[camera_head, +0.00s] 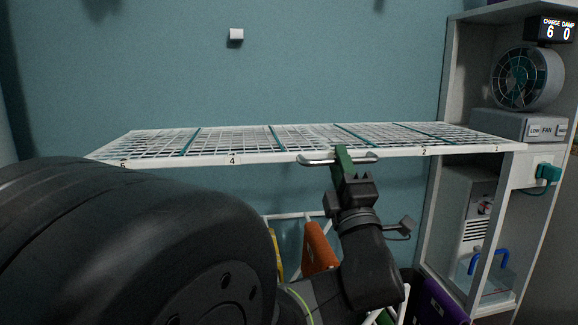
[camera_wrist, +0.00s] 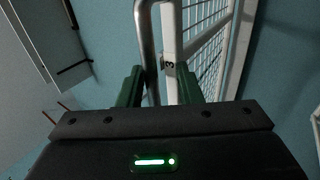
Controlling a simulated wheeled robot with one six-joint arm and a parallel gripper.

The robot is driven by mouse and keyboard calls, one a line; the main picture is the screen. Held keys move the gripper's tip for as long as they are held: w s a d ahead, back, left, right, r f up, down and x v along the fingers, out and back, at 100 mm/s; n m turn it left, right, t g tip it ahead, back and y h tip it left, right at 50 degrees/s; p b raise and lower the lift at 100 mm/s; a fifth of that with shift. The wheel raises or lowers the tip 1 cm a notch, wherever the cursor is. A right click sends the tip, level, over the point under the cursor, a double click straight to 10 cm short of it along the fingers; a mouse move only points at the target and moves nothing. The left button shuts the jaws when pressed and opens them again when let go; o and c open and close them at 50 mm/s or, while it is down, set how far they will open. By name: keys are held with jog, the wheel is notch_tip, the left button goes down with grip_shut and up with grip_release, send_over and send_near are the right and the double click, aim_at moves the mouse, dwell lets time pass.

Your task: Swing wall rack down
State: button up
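The white wire wall rack (camera_head: 290,138) stands out level from the teal wall, with green cross strips and numbers along its front rail. A silver bar handle (camera_head: 315,161) runs along that rail. My gripper (camera_head: 342,153) is at the handle, its green fingers rising across the bar. In the wrist view my gripper (camera_wrist: 160,82) has its fingers apart, one on each side. The handle (camera_wrist: 147,45) and the rack's front rail (camera_wrist: 171,50) pass between them. A gap shows between the bar and the right finger. Whether the left finger touches the bar is unclear.
A shelf unit (camera_head: 432,220) with a fan (camera_head: 527,78) and a fan control box (camera_head: 518,125) stands at the right. Below the rack are an orange item (camera_head: 318,248) and a white frame. A small white wall block (camera_head: 236,35) is above the rack. The wall above is mostly clear.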

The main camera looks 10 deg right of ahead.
jog(key=shift+s+r, duration=0.1)
jog(key=v, duration=1.3)
jog(key=shift+s+f, duration=0.25)
dwell(0.3)
jog(key=shift+x, duration=6.8)
